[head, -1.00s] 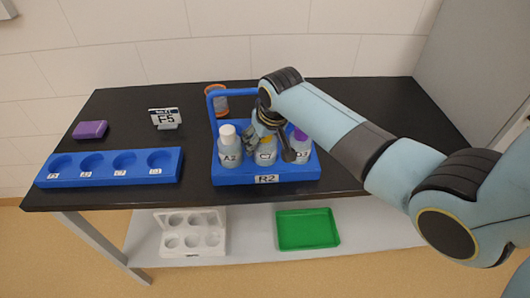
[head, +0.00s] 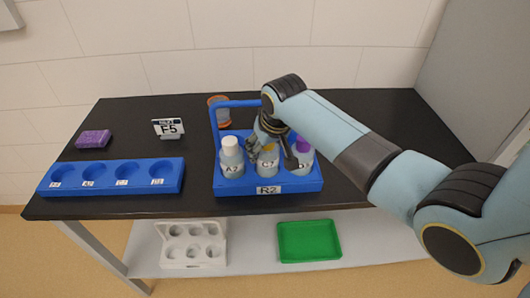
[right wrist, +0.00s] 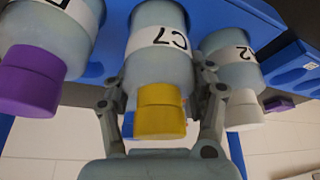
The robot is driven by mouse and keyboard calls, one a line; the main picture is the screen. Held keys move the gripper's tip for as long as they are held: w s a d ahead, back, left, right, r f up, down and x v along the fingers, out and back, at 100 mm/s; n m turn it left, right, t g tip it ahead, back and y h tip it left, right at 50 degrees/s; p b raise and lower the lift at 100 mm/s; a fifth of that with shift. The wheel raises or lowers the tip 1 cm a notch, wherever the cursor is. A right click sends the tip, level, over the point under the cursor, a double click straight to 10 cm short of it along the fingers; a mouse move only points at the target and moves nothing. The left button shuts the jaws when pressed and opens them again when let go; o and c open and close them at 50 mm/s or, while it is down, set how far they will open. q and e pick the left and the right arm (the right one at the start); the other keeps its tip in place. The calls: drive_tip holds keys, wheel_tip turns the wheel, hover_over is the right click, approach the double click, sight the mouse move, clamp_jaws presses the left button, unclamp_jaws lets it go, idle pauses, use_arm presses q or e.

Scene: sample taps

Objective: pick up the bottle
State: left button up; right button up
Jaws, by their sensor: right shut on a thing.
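The blue carrier (head: 232,188) labelled R2 stands on the black table and holds three bottles in a row. The bottle labelled C7 (head: 268,163), with a yellow cap, is in the middle; it also shows in the right wrist view (right wrist: 158,62). My right gripper (head: 272,150) is shut on the C7 bottle, with one finger on each side of it in the right wrist view (right wrist: 160,95). A white-capped bottle (head: 231,160) labelled A2 stands at its left and a purple-capped bottle (head: 303,158) at its right in the head view. My left gripper is not in view.
A blue four-hole rack (head: 110,176) and a purple block (head: 93,139) are at the left. An orange-topped container (head: 218,108) is behind the carrier's handle. A white holder (head: 190,245) and green tray (head: 309,241) lie on the lower shelf.

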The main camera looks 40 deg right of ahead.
wheel_tip(320, 180, up, 6)
drive_tip(key=shift+s+r, duration=0.1)
drive_tip(key=shift+s, duration=0.05)
drive_tip(key=s+a+b, duration=0.3)
drive_tip(key=s, duration=1.4)
wheel_tip(320, 180, down, 17)
drive_tip(key=b, duration=1.7)
drive_tip(key=v, duration=0.3)
drive_tip(key=w+v, duration=0.1)
drive_tip(key=v, duration=0.1)
drive_tip(key=shift+d+r, duration=0.2)
wheel_tip(320, 180, down, 7)
drive_tip(key=shift+s+r, duration=0.15)
drive_tip(key=shift+r, duration=0.1)
drive_tip(key=shift+c, duration=0.8)
wheel_tip(320, 180, up, 8)
wheel_tip(320, 180, down, 8)
drive_tip(key=r, duration=0.7)
drive_tip(key=shift+w+r, duration=0.25)
drive_tip(key=shift+r, duration=0.1)
wheel_tip(320, 180, down, 8)
drive_tip(key=shift+s+r, duration=0.1)
drive_tip(key=shift+r, duration=0.1)
